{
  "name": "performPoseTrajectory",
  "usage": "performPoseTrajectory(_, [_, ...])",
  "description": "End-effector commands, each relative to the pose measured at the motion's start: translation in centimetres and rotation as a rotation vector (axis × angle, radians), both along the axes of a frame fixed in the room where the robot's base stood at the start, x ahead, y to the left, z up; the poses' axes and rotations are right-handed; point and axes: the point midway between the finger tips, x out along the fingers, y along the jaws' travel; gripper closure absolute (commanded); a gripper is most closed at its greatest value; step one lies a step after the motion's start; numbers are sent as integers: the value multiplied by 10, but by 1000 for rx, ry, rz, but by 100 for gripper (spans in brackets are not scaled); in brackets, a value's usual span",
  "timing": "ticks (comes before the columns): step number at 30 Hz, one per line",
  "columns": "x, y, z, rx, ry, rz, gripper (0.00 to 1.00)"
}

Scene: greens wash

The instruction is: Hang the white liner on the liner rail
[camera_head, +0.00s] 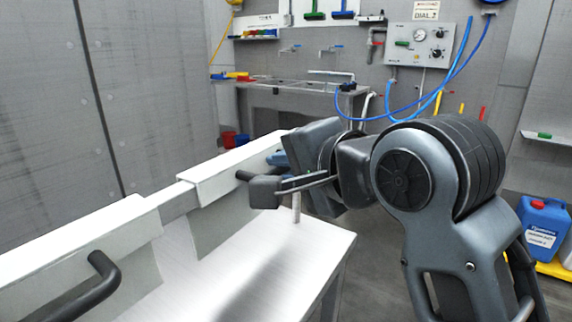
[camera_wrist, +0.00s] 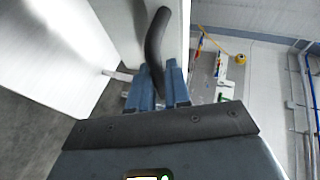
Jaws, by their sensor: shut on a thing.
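A white liner (camera_head: 225,172) with a folded top sits over the grey liner rail (camera_head: 178,201) at the far end. Its panel hangs down beside the metal table. I cannot tell whether its fold bears fully on the rail. My gripper (camera_head: 280,178) is at its right side, shut on its dark handle. In the wrist view the curved dark handle (camera_wrist: 157,40) runs between my two blue fingers (camera_wrist: 158,92), with the white liner (camera_wrist: 118,28) behind. My fingers partly hide the handle in the head view.
A second white liner (camera_head: 75,243) with a dark handle (camera_head: 88,292) hangs nearer on the left. A pale metal table (camera_head: 275,262) stands below. A sink bench (camera_head: 310,92), control panel (camera_head: 419,46) and blue hoses are at the back. A blue jug (camera_head: 541,232) stands right.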

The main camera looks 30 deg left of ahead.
Motion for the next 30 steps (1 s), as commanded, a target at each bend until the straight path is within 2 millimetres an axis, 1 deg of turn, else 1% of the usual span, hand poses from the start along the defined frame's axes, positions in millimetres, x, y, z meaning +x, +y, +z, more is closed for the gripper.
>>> performPoseTrajectory(1, [0,0,0,0,0,0,82])
performPoseTrajectory(2, [0,0,0,0,0,0,79])
performPoseTrajectory(10, [0,0,0,0,0,0,53])
performPoseTrajectory(17, [0,0,0,-1,1,1,53])
performPoseTrajectory(20, [-2,-4,2,0,0,0,53])
performPoseTrajectory(23, [-7,-14,7,1,0,0,53])
performPoseTrajectory(30, [-25,-47,21,1,-1,-1,53])
